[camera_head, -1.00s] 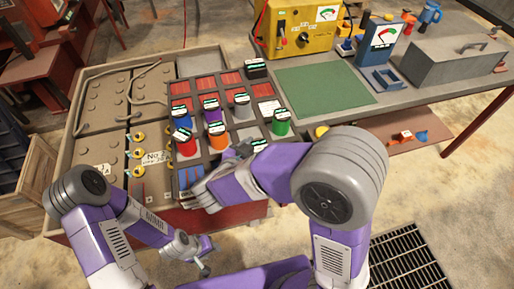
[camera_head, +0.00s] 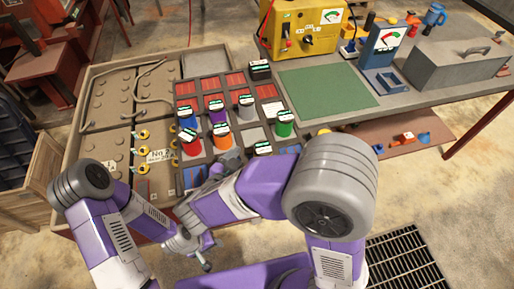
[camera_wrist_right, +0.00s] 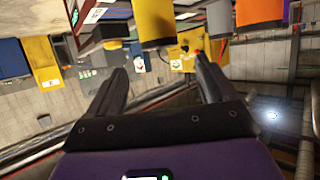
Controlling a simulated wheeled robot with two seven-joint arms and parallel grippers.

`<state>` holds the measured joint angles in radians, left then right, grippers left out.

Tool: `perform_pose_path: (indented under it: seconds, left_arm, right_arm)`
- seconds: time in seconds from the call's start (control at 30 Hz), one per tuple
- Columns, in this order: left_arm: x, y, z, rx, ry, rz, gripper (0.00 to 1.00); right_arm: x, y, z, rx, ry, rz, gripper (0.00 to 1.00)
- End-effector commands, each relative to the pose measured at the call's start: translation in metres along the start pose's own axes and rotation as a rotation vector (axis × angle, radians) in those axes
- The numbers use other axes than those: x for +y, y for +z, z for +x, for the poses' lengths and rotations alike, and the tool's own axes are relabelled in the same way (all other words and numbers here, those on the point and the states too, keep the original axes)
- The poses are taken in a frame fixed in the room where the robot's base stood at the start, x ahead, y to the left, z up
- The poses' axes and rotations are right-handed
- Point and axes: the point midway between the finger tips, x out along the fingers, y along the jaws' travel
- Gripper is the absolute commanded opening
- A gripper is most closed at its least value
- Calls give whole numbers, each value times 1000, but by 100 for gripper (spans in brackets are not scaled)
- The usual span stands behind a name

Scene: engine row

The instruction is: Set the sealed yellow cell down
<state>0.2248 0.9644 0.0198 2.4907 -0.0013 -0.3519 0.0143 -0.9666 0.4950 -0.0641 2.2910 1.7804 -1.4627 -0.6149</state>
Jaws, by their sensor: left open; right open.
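The yellow cell (camera_wrist_right: 155,22) shows in the right wrist view, just past my right fingertips and apart from them. In the head view I cannot pick it out for sure; a white-labelled top (camera_head: 262,148) behind my right forearm may be it, its body hidden. My right gripper (camera_wrist_right: 160,64) is open and empty; in the head view (camera_head: 212,176) it is at the tray's front edge, partly hidden by its own arm. My left gripper (camera_head: 205,260) is open and empty, low in front of the bench.
The grey compartment tray (camera_head: 200,100) holds red (camera_head: 191,147), orange (camera_head: 223,141), purple (camera_head: 217,117), grey (camera_head: 246,110) and green (camera_head: 284,128) cells. A green mat (camera_head: 325,90) lies clear to the right. A yellow tester (camera_head: 300,30) and grey toolbox (camera_head: 455,65) stand behind.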

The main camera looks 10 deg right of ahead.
Motion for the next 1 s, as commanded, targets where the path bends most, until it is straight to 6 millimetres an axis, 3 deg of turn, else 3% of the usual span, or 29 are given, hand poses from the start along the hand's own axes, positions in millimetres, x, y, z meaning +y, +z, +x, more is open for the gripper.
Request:
perform_pose_path:
  seconds: [0.1, 0.3, 1.0]
  left_arm:
    - [4, 0, -10, 0, 0, 0, 43]
    - [5, 1, -14, 0, 0, 0, 43]
    - [6, 1, -15, 0, 0, 0, 43]
  right_arm:
    - [-1, -2, -25, 1, -4, -3, 84]
    - [0, -1, -47, 0, -1, 0, 84]
    - [0, 0, -51, 0, 1, 0, 84]
